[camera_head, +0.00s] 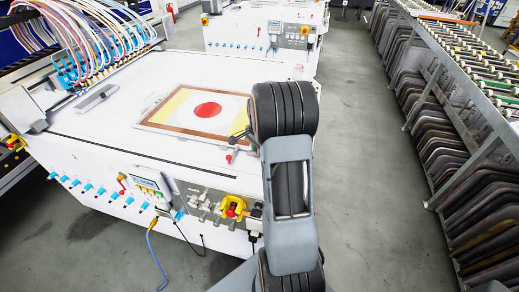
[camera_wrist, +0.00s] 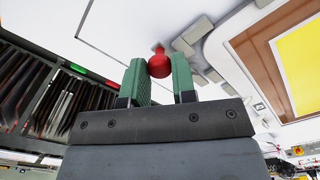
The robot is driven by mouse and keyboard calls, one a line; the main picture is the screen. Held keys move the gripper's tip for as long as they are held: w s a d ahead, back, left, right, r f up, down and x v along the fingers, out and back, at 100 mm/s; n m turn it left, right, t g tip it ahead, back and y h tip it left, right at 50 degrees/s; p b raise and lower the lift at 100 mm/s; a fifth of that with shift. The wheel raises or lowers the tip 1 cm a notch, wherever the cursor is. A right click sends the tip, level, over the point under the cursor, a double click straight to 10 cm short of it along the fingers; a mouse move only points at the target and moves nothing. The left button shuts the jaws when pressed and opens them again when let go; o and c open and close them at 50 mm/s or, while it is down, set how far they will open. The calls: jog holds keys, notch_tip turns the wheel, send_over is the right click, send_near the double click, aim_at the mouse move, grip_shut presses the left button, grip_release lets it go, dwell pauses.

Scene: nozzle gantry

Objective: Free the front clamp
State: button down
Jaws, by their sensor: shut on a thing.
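The front clamp (camera_wrist: 190,36) shows in the wrist view as a grey body on the white table, with a red knob (camera_wrist: 159,64) at its end. My gripper (camera_wrist: 157,70) has its two green fingers on either side of the red knob and is shut on it. In the head view a small red piece (camera_head: 230,157) with a grey part shows at the front right of the framed screen, beside my arm. My fingers are mostly hidden there behind the arm. I cannot tell whether the clamp is tight or loose.
The brown-framed screen (camera_head: 160,120) with a red disc lies flat on the white table (camera_head: 95,128). A control panel (camera_head: 148,185) and a yellow-red switch (camera_head: 233,207) sit on the table's front. A rack of dark screens (camera_head: 445,165) stands right, across clear floor (camera_head: 365,150).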

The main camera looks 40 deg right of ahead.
jog(key=shift+w, duration=0.1)
jog(key=c, duration=0.9)
grip_release()
notch_tip(320, 180, up, 14)
jog(key=shift+f, duration=0.1)
dwell(0.3)
